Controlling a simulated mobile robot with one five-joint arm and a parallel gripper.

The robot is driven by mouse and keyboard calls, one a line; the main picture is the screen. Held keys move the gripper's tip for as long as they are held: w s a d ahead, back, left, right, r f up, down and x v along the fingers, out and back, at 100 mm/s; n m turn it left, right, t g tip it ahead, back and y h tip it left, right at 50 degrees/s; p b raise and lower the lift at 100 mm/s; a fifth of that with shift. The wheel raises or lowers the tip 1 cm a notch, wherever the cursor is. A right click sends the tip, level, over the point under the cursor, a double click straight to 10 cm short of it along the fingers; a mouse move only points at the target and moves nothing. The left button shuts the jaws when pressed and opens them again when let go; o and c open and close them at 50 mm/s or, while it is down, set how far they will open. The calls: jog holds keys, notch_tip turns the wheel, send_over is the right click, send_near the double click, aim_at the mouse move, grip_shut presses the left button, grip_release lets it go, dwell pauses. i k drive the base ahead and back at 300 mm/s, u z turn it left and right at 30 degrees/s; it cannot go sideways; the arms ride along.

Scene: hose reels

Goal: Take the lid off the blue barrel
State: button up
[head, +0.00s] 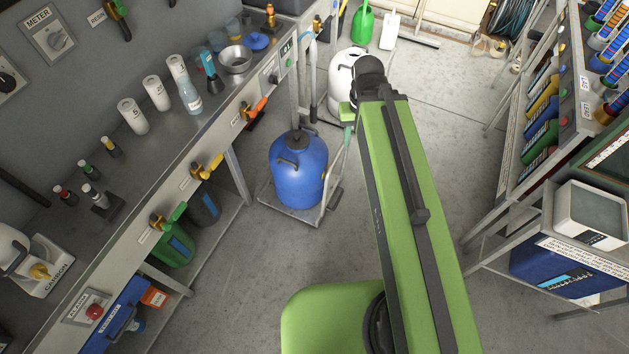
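The blue barrel (302,178) stands upright on a small flat trolley (275,203) on the floor, left of my green arm. A dark fitting (297,138) sits on the barrel's rounded top, and a dark handle shows on its near upper side. I cannot tell where the lid's edge runs. The trolley's pale handle (335,176) rises at the barrel's right. My arm reaches up the middle of the view, apart from the barrel. My gripper's fingers are not visible; the arm may hide them.
A long bench (135,202) with bottles and valves runs along the left. A white barrel (342,80) stands behind the blue one, partly hidden by my arm. A loose blue lid (257,41) lies on the bench. Shelving (540,210) stands at the right. Floor before the trolley is clear.

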aim_at(296, 140)
jog(key=u, duration=1.25)
jog(key=k, duration=0.15)
jog(key=u, duration=2.2)
jog(key=k, duration=0.85)
jog(key=z, duration=1.6)
jog(key=i, duration=1.15)
jog(key=u, duration=0.2)
